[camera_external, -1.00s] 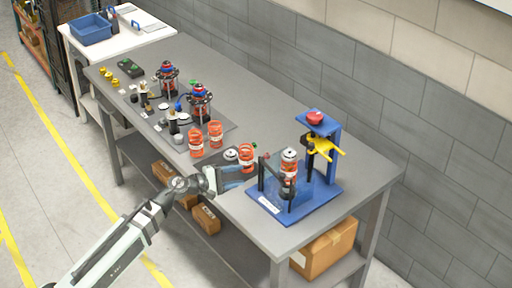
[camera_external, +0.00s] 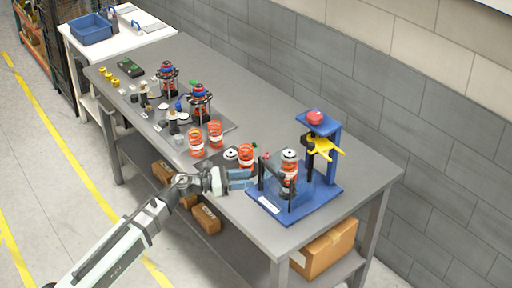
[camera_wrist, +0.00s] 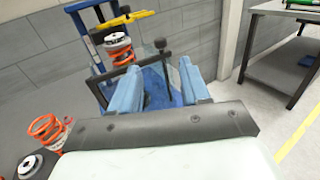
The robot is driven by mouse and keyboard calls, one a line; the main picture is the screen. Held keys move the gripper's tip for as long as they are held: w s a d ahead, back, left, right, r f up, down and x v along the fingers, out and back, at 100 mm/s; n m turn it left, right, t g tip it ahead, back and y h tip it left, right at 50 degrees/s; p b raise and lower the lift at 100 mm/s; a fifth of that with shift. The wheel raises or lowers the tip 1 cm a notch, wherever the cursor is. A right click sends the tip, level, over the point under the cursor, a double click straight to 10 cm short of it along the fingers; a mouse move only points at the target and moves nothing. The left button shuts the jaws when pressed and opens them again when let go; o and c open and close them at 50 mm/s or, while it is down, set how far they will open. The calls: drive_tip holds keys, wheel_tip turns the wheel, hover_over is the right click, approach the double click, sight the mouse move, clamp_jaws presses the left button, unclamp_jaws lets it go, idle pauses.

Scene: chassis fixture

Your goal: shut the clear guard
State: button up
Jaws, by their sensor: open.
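The clear guard (camera_external: 277,188) is a see-through panel with dark bars on the front left of the blue press fixture (camera_external: 325,197). In the wrist view, the guard (camera_wrist: 174,76) shows faintly beyond my fingers, beside a dark bar with a black knob (camera_wrist: 160,43). I cannot tell how far it stands open. A shock absorber with an orange spring (camera_external: 288,176) stands upright in the fixture behind it. My gripper (camera_external: 241,179) has two light-blue fingers, close to the guard's left side. In the wrist view, my gripper (camera_wrist: 160,90) is open, nothing visibly held; contact is unclear.
A yellow fork-shaped part (camera_external: 324,146) and a red knob (camera_external: 314,117) sit on the fixture's column. Loose orange springs (camera_external: 196,143) and assembled parts stand left on the grey table (camera_external: 262,110). The table's front edge lies under my arm. The table's rear middle is clear.

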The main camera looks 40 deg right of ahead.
sight(283, 174)
drive_tip(key=x, duration=1.3)
clamp_jaws()
idle(0.4)
